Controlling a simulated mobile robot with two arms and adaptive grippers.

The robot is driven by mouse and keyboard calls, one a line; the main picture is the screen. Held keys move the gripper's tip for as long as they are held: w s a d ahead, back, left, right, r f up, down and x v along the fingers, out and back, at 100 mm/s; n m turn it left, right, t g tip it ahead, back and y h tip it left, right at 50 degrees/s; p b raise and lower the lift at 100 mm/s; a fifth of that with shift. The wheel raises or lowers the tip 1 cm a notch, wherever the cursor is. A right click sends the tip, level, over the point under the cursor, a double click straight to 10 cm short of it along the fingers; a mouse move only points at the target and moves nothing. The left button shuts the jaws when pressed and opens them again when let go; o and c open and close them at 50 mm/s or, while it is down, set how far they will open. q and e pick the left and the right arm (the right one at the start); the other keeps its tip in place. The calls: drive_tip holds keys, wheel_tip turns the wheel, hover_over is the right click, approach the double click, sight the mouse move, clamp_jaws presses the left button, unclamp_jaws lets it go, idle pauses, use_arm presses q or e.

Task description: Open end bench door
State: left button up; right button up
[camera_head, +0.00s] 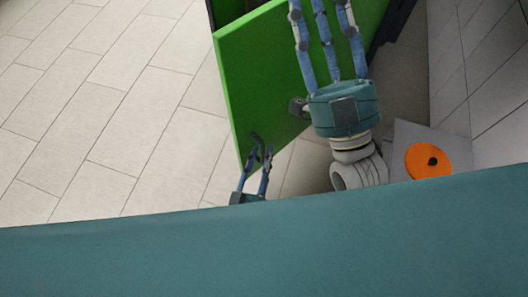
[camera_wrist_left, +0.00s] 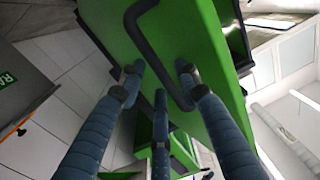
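The green bench door (camera_head: 262,62) is in the upper middle of the head view, with floor showing along its left side. In the left wrist view the green door (camera_wrist_left: 205,50) fills the middle and carries a dark bar handle (camera_wrist_left: 150,47). My left gripper (camera_head: 260,153) is at the door's lower end, its fingers bent inward but apart. In the left wrist view its fingertips (camera_wrist_left: 158,72) stand on both sides of the handle; I cannot tell whether they touch it. My right gripper (camera_head: 325,12) is open in front of the door, its fingers running to the top edge.
A teal surface (camera_head: 270,250) fills the bottom of the head view. An orange disc (camera_head: 425,160) is at the right, near a tiled wall (camera_head: 495,70). Tiled floor (camera_head: 100,110) is clear at the left. A grey panel (camera_wrist_left: 22,90) stands left in the wrist view.

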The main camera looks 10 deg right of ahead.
use_arm(q)
drive_tip(key=v, duration=1)
drive_tip(key=shift+s+a, duration=0.15)
drive_tip(key=shift+s, duration=0.25)
